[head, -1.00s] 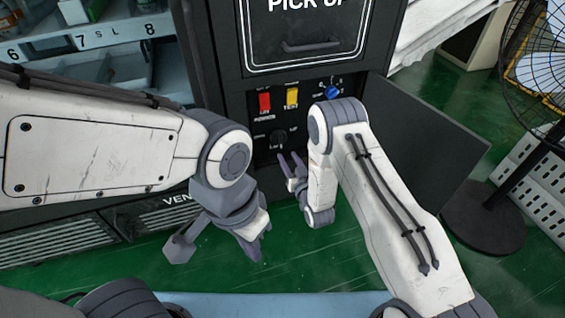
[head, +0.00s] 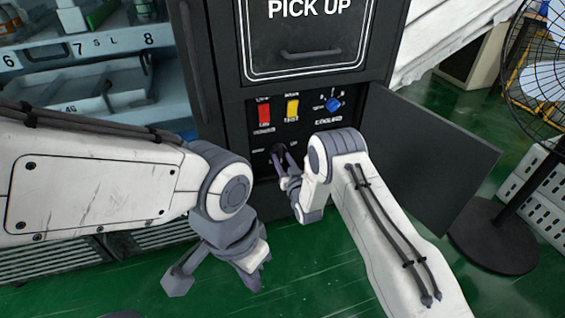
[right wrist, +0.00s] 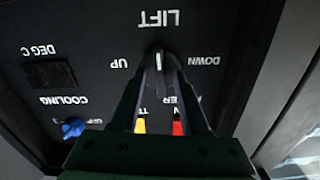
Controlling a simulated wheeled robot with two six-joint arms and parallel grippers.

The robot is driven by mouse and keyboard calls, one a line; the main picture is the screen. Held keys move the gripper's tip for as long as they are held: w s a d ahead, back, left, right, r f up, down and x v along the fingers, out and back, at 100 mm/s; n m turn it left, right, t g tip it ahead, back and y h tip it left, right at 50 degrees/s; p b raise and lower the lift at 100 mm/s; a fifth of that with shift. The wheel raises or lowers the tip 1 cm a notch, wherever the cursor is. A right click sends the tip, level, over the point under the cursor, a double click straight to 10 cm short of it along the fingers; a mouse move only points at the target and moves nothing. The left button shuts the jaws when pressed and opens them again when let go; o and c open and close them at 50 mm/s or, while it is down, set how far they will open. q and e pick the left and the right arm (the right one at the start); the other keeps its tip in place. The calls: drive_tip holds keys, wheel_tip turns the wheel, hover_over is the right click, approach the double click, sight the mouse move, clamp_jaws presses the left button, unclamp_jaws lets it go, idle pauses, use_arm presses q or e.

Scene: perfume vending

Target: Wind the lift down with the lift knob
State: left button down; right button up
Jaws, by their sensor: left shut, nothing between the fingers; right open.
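The lift knob (right wrist: 158,60) is a dark round knob with a pale bar, on the black control panel. In the right wrist view the panel appears upside down, with LIFT above the knob, UP to its left and DOWN to its right. My right gripper (head: 284,158) is open, its fingertips at the knob, one on each side (right wrist: 159,62). I cannot tell whether they touch it. In the head view the fingers partly hide the knob. My left gripper (head: 254,268) is shut and empty, low in front of the machine, away from the panel.
A red switch (head: 264,112), a yellow switch (head: 292,110) and a blue cooling knob (head: 333,104) sit above the lift knob. An open black door (head: 435,160) stands right of the panel. A fan (head: 495,225) stands farther right on green floor.

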clamp_jaws()
idle(0.3)
drive_tip(key=n+p, duration=0.1)
drive_tip(key=n, duration=0.8)
drive_tip(key=shift+p, duration=0.3)
drive_tip(key=n, duration=0.4)
drive_tip(key=shift+n+p, duration=0.3)
drive_tip(key=shift+n, duration=2)
drive_tip(key=shift+a, duration=0.1)
